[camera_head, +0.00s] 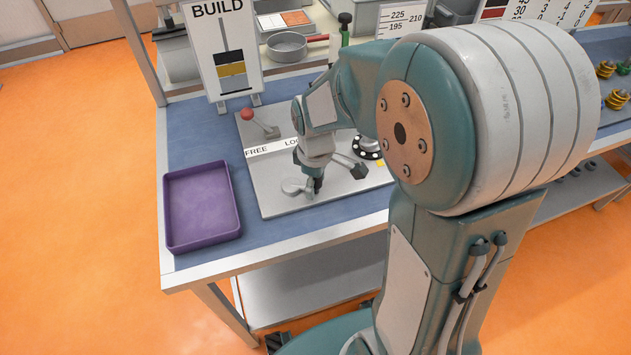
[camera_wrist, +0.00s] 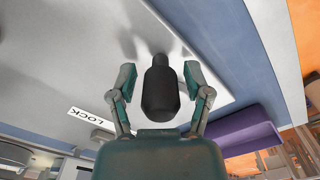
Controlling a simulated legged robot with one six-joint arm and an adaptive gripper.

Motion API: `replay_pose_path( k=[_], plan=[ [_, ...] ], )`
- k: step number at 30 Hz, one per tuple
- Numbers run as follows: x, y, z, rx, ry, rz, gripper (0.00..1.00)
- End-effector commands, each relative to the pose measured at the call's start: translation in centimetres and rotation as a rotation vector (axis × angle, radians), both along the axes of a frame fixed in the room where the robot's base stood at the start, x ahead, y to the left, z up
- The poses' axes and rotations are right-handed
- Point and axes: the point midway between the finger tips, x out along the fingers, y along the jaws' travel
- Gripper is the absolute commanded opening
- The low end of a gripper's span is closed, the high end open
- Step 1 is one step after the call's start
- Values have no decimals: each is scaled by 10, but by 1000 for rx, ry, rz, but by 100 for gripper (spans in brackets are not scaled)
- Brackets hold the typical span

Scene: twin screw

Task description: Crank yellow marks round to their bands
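My gripper (camera_wrist: 160,77) points down over the light plate (camera_head: 285,205). In the wrist view a black crank handle (camera_wrist: 160,95) lies between its two fingers, with a narrow gap seeming to show on each side. In the head view a grey crank part (camera_head: 296,187) shows beside the fingertips. A black dial with white dots (camera_head: 367,149) is partly hidden behind my arm, with a small yellow mark (camera_head: 380,162) beside it. The BUILD board (camera_head: 222,50) shows a vertical scale with yellow and black bands (camera_head: 231,72).
A red-knobbed lever (camera_head: 247,114) stands on the plate, tilted toward the FREE side of the FREE/LOCK strip (camera_head: 270,148). A purple tray (camera_head: 202,205) sits on the bench at left. A pan (camera_head: 287,46) and card with numbers (camera_head: 399,20) stand behind.

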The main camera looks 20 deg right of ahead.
Motion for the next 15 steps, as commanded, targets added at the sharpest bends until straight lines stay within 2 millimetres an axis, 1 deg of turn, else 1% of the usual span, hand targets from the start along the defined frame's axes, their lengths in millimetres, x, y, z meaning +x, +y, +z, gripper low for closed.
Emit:
replay_pose_path(
  k=[1,2,3,15],
  plan=[
    [0,0,0,0,0,0,25],
    [0,0,0,0,0,0,11],
    [0,0,0,0,0,0,0],
    [-1,0,0,1,2,-3,0]
  ],
)
